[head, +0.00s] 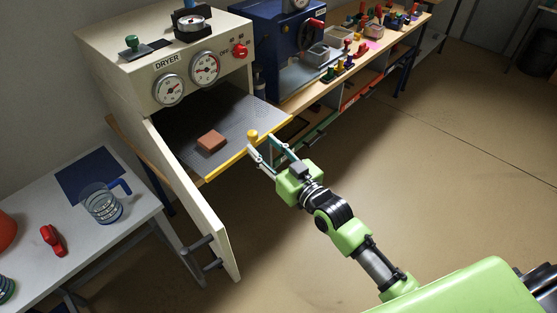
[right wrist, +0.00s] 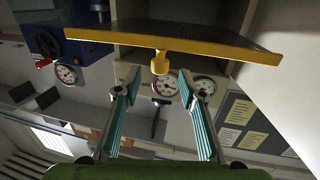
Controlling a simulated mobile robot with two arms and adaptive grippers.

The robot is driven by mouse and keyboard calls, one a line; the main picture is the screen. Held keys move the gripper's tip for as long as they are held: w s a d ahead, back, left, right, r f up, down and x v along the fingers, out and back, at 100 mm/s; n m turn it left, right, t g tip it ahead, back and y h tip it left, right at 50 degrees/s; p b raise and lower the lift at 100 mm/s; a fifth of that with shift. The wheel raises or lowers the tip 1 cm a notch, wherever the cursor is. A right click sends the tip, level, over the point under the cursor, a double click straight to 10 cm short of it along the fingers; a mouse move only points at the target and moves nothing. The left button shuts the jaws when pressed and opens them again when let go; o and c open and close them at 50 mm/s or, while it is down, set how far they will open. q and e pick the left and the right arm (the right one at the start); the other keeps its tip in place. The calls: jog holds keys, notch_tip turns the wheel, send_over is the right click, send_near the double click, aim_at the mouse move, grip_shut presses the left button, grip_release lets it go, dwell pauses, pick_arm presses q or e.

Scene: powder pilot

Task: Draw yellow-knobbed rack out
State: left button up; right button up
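The rack (head: 232,118) is a grey perforated shelf with a yellow front edge, sticking out of the open dryer (head: 165,60). A reddish-brown block (head: 211,140) lies on it. Its yellow knob (head: 253,135) stands at the front edge; the knob also shows in the right wrist view (right wrist: 160,63). My right gripper (head: 262,147) is open and empty, just in front of the knob. In the right wrist view the two fingers (right wrist: 160,88) are spread wide, with the knob centred beyond their tips and no contact visible. My left gripper is out of view.
The dryer door (head: 195,205) hangs open left of the rack. A white table (head: 120,222) at left holds a clear jug (head: 101,203) and a red object (head: 52,240). A wooden bench (head: 350,70) with tools runs right. The floor in front is clear.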

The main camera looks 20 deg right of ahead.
jog(key=v, duration=0.7)
jog(key=shift+s, duration=0.25)
jog(key=s+d+f+m+g+h, duration=0.1)
jog(key=s+d+f+g+h, duration=0.1)
jog(key=f, duration=1)
jog(key=s+d+f+g+h, duration=0.1)
jog(key=d+f+g, duration=0.15)
jog(key=f, duration=0.85)
jog(key=s+d+f+g+h, duration=0.1)
jog(key=s+f+g, duration=0.1)
jog(key=s+f, duration=0.45)
jog(key=s+d+f+g+h, duration=0.15)
jog(key=s+f, duration=0.25)
jog(key=f, duration=0.6)
jog(key=s+f+g, duration=0.2)
jog(key=s+f, duration=0.4)
jog(key=s, duration=0.4)
jog(key=s+f+g, duration=0.3)
jog(key=s+f, duration=0.3)
jog(key=s, duration=0.5)
jog(key=s+f+g, duration=0.3)
jog(key=s+f, duration=0.3)
jog(key=s, duration=0.5)
jog(key=shift+a+f+b, duration=0.2)
jog(key=shift+a+b, duration=0.05)
jog(key=shift+b, duration=0.05)
